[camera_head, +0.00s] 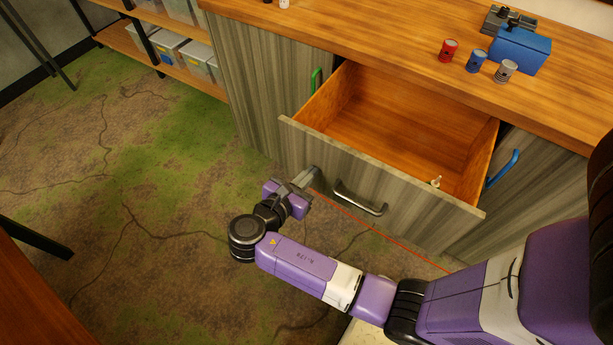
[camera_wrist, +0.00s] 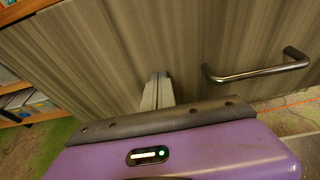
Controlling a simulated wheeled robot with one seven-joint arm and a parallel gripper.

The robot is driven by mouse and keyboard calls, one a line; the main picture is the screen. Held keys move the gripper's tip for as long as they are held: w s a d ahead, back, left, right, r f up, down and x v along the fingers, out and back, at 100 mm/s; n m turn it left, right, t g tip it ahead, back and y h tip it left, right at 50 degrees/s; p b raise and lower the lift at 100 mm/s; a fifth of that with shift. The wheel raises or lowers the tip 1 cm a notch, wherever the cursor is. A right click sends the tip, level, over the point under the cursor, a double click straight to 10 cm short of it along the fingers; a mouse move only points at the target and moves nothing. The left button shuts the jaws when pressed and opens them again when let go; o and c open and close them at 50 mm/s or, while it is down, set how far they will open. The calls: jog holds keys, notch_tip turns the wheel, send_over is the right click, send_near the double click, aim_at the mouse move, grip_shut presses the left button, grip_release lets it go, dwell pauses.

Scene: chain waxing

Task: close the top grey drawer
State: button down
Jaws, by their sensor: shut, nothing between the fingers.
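The top grey drawer (camera_head: 385,178) is pulled well out of the wooden-topped cabinet, and its wooden inside shows. A small light-coloured item (camera_head: 435,182) lies in it near the front right. Its grey bar handle (camera_head: 360,198) is on the front panel and also shows at the right in the wrist view (camera_wrist: 256,70). My gripper (camera_head: 309,176) is shut and empty, at the left part of the drawer front, left of the handle. In the wrist view the fingertips (camera_wrist: 160,76) point at the panel; I cannot tell whether they touch it.
On the worktop (camera_head: 390,40) stand a red can (camera_head: 448,50), a blue can (camera_head: 476,60), a grey can (camera_head: 506,71) and a blue box (camera_head: 519,50). Green (camera_head: 316,80) and blue (camera_head: 503,167) handles flank the drawer. Shelves stand back left; floor at left is clear.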

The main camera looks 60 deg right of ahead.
jog(key=shift+d, duration=0.1)
jog(key=w+d+p, duration=0.1)
jog(key=d+p, duration=0.2)
jog(key=d, duration=2.7)
jog(key=shift+d, duration=0.2)
jog(key=shift+s+d+r, duration=0.1)
jog(key=shift+d+r, duration=0.05)
jog(key=shift+d, duration=0.05)
